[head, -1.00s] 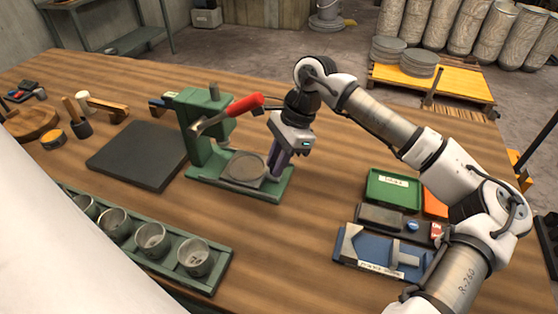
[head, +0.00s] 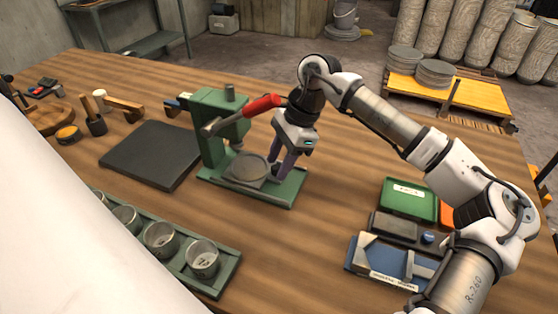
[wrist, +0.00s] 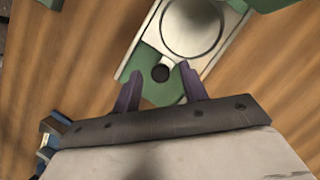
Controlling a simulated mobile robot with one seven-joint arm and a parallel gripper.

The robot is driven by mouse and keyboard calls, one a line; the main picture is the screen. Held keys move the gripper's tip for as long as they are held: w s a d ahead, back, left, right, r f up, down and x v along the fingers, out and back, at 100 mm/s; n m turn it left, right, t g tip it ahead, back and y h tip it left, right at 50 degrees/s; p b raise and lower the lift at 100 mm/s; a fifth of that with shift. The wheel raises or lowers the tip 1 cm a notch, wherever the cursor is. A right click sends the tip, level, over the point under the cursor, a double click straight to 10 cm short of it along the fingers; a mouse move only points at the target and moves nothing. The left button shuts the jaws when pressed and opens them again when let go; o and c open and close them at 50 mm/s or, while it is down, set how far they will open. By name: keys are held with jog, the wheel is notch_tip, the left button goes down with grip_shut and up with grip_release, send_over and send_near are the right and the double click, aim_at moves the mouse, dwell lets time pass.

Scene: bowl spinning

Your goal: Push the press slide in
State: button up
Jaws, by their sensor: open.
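The green arbor press (head: 212,135) stands on the table, with a red-handled lever (head: 262,105). Its slide (head: 247,183) is a pale plate with a round recess, lying on the green base in front of the column. It also shows in the wrist view (wrist: 232,22), with a dark round knob (wrist: 160,73) at its near end. My gripper (head: 281,172) is low over the base at the slide's knob end. In the wrist view my open gripper (wrist: 159,76) has its purple fingers on either side of the knob, with gaps showing. Finger contact with the base cannot be told.
A dark mat (head: 150,155) lies left of the press. A green rack (head: 225,275) of metal cups is in front. A green bin (head: 408,198) and blue fixture (head: 390,262) stand at the right. Bare table lies between press and bins.

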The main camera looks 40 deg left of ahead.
jog(key=b+v, duration=0.1)
jog(key=v, duration=1.2)
jog(key=shift+r+b, duration=0.2)
jog(key=shift+b, duration=0.2)
jog(key=shift+w+d, duration=0.1)
